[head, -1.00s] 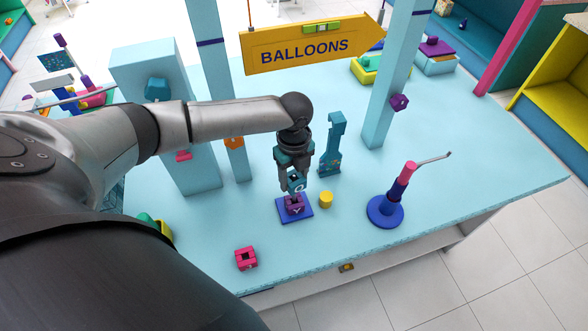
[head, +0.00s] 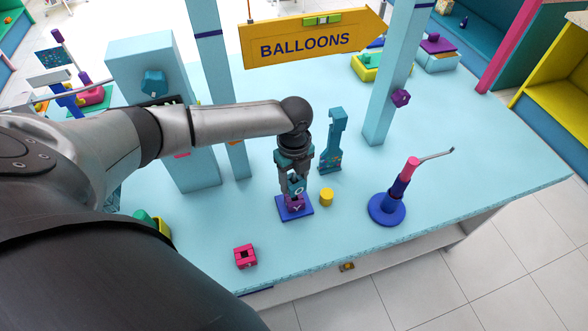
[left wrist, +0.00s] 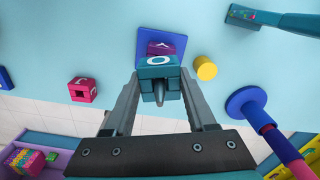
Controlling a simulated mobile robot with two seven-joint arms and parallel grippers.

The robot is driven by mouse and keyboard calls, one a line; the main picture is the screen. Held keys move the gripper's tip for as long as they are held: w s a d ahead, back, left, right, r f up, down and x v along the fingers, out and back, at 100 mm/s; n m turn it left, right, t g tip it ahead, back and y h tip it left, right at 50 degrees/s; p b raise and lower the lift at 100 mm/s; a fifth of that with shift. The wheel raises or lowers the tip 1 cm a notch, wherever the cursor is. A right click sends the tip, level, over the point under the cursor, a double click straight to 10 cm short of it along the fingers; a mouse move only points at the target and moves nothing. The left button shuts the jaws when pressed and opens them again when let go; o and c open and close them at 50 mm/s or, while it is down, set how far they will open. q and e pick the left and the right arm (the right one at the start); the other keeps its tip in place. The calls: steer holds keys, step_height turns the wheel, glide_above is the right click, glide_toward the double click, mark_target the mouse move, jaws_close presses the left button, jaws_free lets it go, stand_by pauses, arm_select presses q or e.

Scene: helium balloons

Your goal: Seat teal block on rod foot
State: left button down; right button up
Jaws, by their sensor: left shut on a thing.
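My left gripper (head: 296,184) is shut on a teal block (left wrist: 157,68) marked with a white O. In the left wrist view the block sits between the two fingertips, with a dark peg-like piece below it. Beneath it a purple block (head: 292,203) stands on a blue square plate (head: 307,212). The teal block is right over the purple one and hides part of it; whether they touch I cannot tell. A rod with a round blue foot (head: 387,211), blue and pink sections and a grey bent tip stands to the right. My right gripper is out of view.
A yellow cylinder (head: 326,197) stands close right of the plate. A teal upright piece (head: 332,145) is behind it. A pink block (head: 245,256) lies front left. Light blue posts (head: 385,110) and a hanging BALLOONS sign (head: 305,44) stand behind. The table's right side is clear.

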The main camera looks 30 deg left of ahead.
mark_target(294, 190)
arm_select(q)
steer(key=shift+f+b, duration=1.45)
steer(key=shift+f, duration=0.9)
steer(key=shift+c, duration=0.7)
jaws_free()
steer(key=shift+r, duration=0.1)
step_height(294, 190, up, 15)
steer(key=shift+r+p, duration=0.1)
steer(key=shift+p, duration=0.3)
